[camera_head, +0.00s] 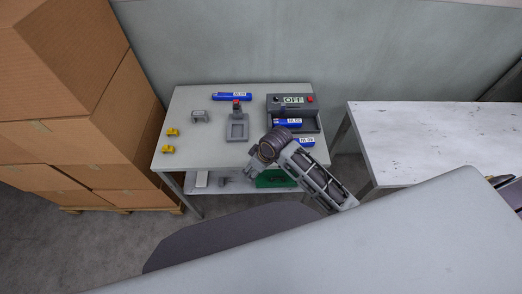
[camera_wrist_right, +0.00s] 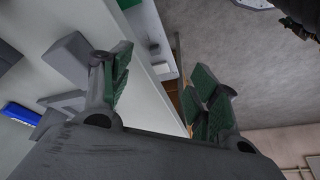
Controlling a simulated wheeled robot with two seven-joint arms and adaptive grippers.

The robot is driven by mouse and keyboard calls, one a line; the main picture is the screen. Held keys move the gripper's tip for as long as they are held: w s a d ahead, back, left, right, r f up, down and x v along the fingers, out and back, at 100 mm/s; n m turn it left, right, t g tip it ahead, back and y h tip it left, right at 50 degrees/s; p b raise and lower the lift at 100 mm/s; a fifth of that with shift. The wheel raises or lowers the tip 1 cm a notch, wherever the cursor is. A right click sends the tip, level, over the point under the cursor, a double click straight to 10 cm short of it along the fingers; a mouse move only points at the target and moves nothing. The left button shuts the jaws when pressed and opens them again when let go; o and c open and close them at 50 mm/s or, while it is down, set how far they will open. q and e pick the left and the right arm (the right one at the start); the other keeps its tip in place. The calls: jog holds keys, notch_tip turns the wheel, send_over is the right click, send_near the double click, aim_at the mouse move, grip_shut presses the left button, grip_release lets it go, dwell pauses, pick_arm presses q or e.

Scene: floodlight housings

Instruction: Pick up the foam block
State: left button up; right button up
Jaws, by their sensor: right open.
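I cannot tell for certain which thing is the foam block. A small pale block (camera_head: 202,179) is on the lower shelf under the left part of the table, partly shaded by the tabletop. My right gripper (camera_head: 265,153) is at the table's front edge in the head view, seen from above, with its fingers largely hidden. In the right wrist view the right gripper (camera_wrist_right: 162,82) is open, its green-padded fingers apart with nothing held between them. The table edge passes behind the fingers. My left gripper is not in view.
The grey table (camera_head: 190,103) holds a grey fixture (camera_head: 237,128), a control box (camera_head: 307,111), blue labelled parts (camera_head: 232,96) and yellow pieces (camera_head: 168,149). A green bin (camera_head: 272,179) is below. Cardboard boxes (camera_head: 80,125) stand left; a white table (camera_head: 425,135) stands right.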

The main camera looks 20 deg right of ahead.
jog(key=w+r+n, duration=0.1)
jog(key=w+a+r+n+g, duration=0.1)
jog(key=w+r, duration=0.1)
jog(key=w+r+n, duration=0.1)
jog(key=n, duration=0.1)
jog(key=shift+w+a+r, duration=0.2)
jog(key=shift+a+r, duration=0.1)
jog(key=shift+r, duration=0.1)
jog(key=w+d+r+n+g+h, duration=0.1)
jog(key=w+d+r+n+h, duration=0.1)
jog(key=d+r, duration=0.4)
jog(key=shift+w+d+r+n+g+h, duration=0.2)
jog(key=shift+w+r+n+g+h, duration=0.4)
jog(key=shift+w, duration=0.7)
jog(key=shift+f, duration=0.2)
jog(key=shift+f, duration=4.3)
jog(key=shift+f, duration=0.15)
